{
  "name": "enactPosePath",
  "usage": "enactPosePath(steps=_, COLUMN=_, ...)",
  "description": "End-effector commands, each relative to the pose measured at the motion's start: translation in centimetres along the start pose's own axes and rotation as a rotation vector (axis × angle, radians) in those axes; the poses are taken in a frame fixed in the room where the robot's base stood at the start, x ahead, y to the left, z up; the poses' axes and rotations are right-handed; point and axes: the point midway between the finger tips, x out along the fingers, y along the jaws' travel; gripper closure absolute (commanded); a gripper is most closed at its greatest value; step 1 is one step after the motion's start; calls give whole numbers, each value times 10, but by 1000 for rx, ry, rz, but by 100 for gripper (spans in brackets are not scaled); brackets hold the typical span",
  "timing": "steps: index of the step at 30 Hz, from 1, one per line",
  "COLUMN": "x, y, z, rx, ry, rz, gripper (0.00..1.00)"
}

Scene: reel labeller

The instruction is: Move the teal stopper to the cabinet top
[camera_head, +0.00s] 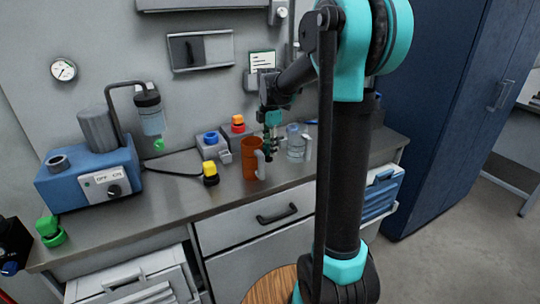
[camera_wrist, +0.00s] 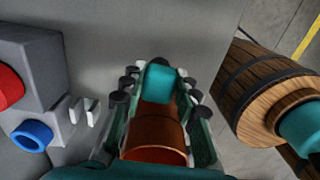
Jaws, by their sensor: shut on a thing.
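The teal stopper (camera_wrist: 158,82) shows in the wrist view as a short teal cylinder between the fingers of my gripper (camera_wrist: 158,76). My gripper is shut on it. In the head view my gripper (camera_head: 270,148) points down over the counter, close beside and behind an orange-brown mug (camera_head: 251,158) with a grey handle. There I cannot make out the stopper apart from the gripper. A brown cylinder (camera_wrist: 155,130), apparently the mug, lies below the stopper in the wrist view. I cannot tell which surface is the cabinet top; a tall dark blue cabinet (camera_head: 425,110) stands at the right, its top out of view.
A clear jar (camera_head: 297,143) stands right of my gripper. Blue (camera_head: 210,136) and orange (camera_head: 237,121) button boxes sit behind the mug, a yellow-topped button (camera_head: 210,171) to its left. A blue machine (camera_head: 92,178) occupies the left counter (camera_head: 180,205). A wooden barrel (camera_wrist: 258,88) stands below.

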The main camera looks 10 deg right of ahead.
Motion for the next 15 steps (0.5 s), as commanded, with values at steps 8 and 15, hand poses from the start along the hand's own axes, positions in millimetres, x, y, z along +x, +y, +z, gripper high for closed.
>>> enactPosePath(steps=8, x=33, y=0, z=0, rx=0, ry=0, rz=0, gripper=99)
enactPosePath(steps=15, x=35, y=0, z=0, rx=0, ry=0, rz=0, gripper=99)
